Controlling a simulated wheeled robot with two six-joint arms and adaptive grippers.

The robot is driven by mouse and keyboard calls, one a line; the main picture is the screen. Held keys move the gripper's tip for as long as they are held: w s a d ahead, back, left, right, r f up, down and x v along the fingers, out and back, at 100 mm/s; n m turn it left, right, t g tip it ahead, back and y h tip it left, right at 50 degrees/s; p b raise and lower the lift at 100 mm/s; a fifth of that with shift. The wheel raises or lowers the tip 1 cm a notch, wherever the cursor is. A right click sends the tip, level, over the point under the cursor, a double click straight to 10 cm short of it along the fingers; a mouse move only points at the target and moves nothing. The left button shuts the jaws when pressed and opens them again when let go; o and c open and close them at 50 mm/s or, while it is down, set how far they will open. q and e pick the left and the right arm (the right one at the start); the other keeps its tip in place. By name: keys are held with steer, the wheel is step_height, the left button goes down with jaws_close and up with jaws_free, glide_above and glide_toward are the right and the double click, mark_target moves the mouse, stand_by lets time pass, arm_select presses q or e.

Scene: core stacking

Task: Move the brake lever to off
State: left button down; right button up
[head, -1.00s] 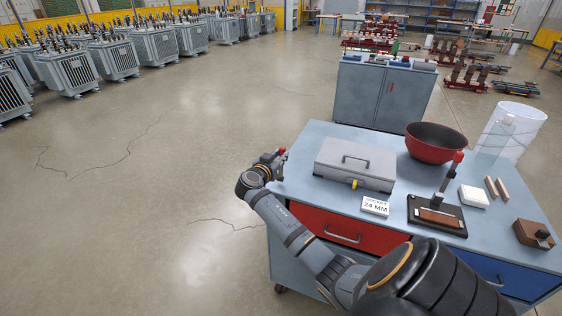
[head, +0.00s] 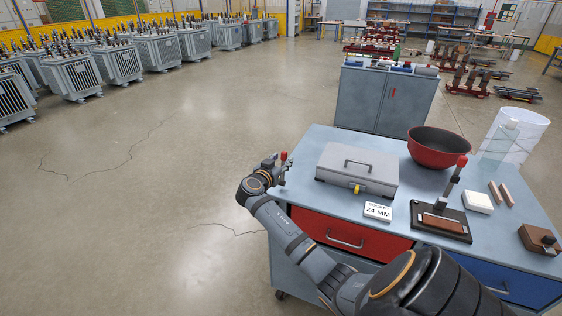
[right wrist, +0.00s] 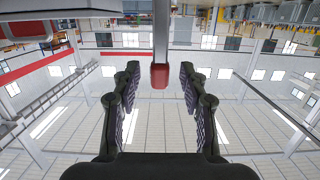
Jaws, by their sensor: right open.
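The brake lever shows its red tip (head: 284,156) at the left edge of the blue-grey cart. In the right wrist view the lever is a grey bar with a red end (right wrist: 159,76), between the two fingers with gaps on both sides. My right gripper (head: 275,166) is open beside the lever at the cart's left side. In the right wrist view its dark padded fingers (right wrist: 159,88) stand apart around the red end, not closed on it. The lever's base is hard to make out. My left gripper is not in view.
The cart top (head: 310,190) holds a grey toolbox (head: 345,180), a red bowl (head: 437,150), a "24 MM" sign (head: 378,211), a red-knobbed stand (head: 442,222) and small blocks. A grey cabinet (head: 365,100) stands behind. Open floor lies left of the cart.

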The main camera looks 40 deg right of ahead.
steer(key=v, duration=1.2)
stand_by(0.4)
steer(key=a+f+n+y, duration=0.2)
steer(key=f+n, duration=0.1)
steer(key=f, duration=0.6)
steer(key=a+f+n+t+y, duration=0.1)
steer(key=f+n+y, duration=0.15)
steer(key=f, duration=0.55)
steer(key=a+f+n+y, duration=0.2)
steer(key=f+n, duration=0.1)
steer(key=f, duration=0.6)
steer(key=s+a+f+n+g+y, duration=0.1)
steer(key=s+a+f+n+y, duration=0.1)
steer(key=s+f, duration=0.5)
steer(key=s+a+f+n+g+y, duration=0.15)
steer(key=s+f, duration=0.25)
steer(key=f, duration=0.7)
steer(key=s+a+f+g+y, duration=0.1)
steer(key=s+f, duration=0.4)
steer(key=s, duration=0.5)
steer(key=s+a+f+n+g+y, duration=0.1)
steer(key=s+a+f, duration=0.1)
steer(key=s+f, duration=0.4)
steer(key=s+a+f+g+y, duration=0.1)
steer(key=s+f, duration=0.4)
steer(key=s, duration=1.1)
steer(key=shift+a+f+n+y, duration=0.2)
steer(key=shift+n+y, duration=0.2)
steer(key=shift+y, duration=0.2)
